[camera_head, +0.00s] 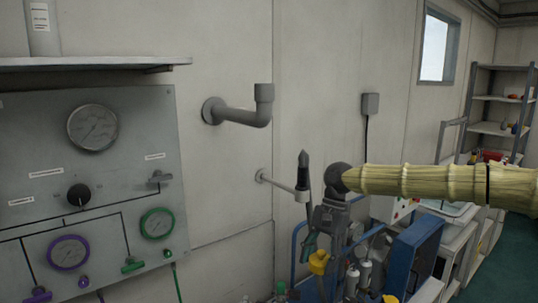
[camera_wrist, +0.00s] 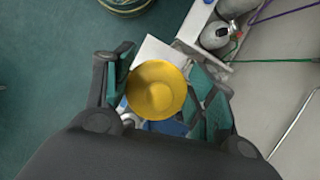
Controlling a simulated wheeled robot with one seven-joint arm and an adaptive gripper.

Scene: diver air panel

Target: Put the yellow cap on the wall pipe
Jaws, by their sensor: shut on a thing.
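The yellow cap (camera_head: 319,263) is held in my gripper (camera_head: 314,250) at the lower middle of the head view, with the gripper pointing down. In the wrist view the cap (camera_wrist: 157,90) shows as a round yellow disc with a raised centre, between the teal finger pads (camera_wrist: 160,92). My gripper is shut on it. The grey wall pipe (camera_head: 242,115) comes out of a round flange and bends upward to a wider collar (camera_head: 264,92). The cap is below and to the right of this collar, well apart from it. The collar's opening is not visible from here.
A gauge panel (camera_head: 120,185) is on the left wall below a shelf (camera_head: 90,64). A thinner wall pipe (camera_head: 280,184) is close left of my gripper. A blue frame with cylinders (camera_head: 415,255) is below right. The wall around the upper pipe is clear.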

